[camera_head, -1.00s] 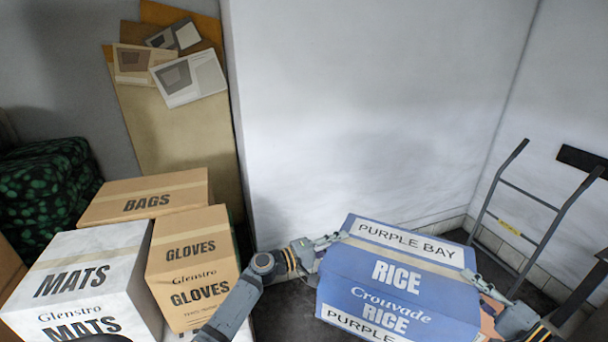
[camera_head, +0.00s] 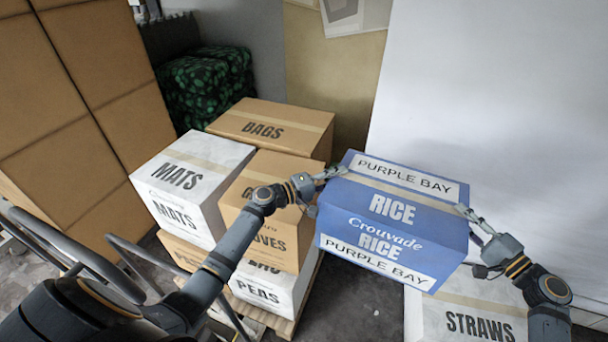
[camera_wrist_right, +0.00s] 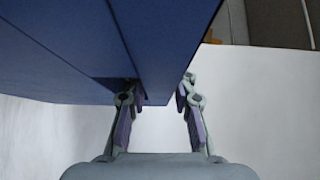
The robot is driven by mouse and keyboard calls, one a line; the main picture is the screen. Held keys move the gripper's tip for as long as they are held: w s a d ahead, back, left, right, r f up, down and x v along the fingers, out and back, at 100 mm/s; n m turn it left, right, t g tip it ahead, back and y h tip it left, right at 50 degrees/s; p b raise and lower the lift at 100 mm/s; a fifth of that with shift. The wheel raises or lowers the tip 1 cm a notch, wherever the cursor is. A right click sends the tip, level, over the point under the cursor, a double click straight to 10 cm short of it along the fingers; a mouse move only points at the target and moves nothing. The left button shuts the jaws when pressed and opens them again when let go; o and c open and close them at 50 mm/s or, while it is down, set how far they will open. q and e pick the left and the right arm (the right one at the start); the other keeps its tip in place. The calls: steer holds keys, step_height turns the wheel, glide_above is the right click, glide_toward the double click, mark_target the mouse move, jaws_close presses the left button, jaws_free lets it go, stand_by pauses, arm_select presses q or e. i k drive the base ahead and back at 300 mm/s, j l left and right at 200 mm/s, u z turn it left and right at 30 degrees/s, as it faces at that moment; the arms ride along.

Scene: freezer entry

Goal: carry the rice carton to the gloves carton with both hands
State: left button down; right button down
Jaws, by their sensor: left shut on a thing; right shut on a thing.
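The rice carton (camera_head: 385,242) is blue with white PURPLE BAY labels, held up between my two grippers. My left gripper (camera_head: 330,174) is shut on its left upper edge. My right gripper (camera_head: 468,213) is shut on its right upper edge. In the right wrist view the carton's blue underside or wall (camera_wrist_right: 100,45) fills the upper left, with the right gripper (camera_wrist_right: 160,95) at its edge. The gloves carton (camera_head: 283,240) is brown and stands on the stack, left of the rice carton. My left arm hides part of its front.
A white MATS carton (camera_head: 180,215) and a brown BAGS carton (camera_head: 285,118) stand by the gloves carton. A PEAS carton (camera_head: 262,288) lies below, on a wooden pallet (camera_head: 282,325). A STRAWS carton (camera_head: 450,312) stands at lower right. Tall brown cartons (camera_head: 60,90) stand at left.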

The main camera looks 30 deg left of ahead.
mark_target(276, 180)
steer(key=i+l+u, duration=0.1)
steer(key=l+u, duration=0.6)
steer(key=l, duration=0.15)
steer(key=l+u, duration=0.35)
steer(key=k+l+u, duration=0.45)
steer(key=u, duration=0.2)
